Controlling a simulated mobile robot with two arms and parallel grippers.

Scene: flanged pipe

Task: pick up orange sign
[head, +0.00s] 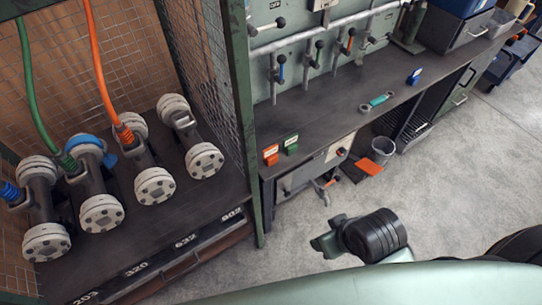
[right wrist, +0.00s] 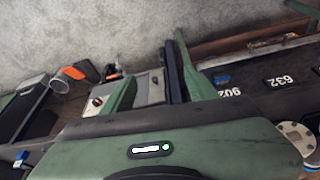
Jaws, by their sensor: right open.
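The orange sign (head: 271,154) is a small block with a pale upper face. It stands on the dark workbench (head: 335,103), near its front left corner, just left of a similar green sign (head: 291,144). My right gripper (head: 325,238) is over the floor in front of the bench, apart from the sign and to its lower right in the head view. In the right wrist view its green jaws (right wrist: 157,88) are spread and empty. I cannot make out the orange sign in that view; my gripper body covers much of it. My left gripper is not in view.
A cage with flanged pipes (head: 155,185) and a green post (head: 240,110) stand left of the bench. A bin (head: 382,150) and an orange flat object (head: 370,164) are below.

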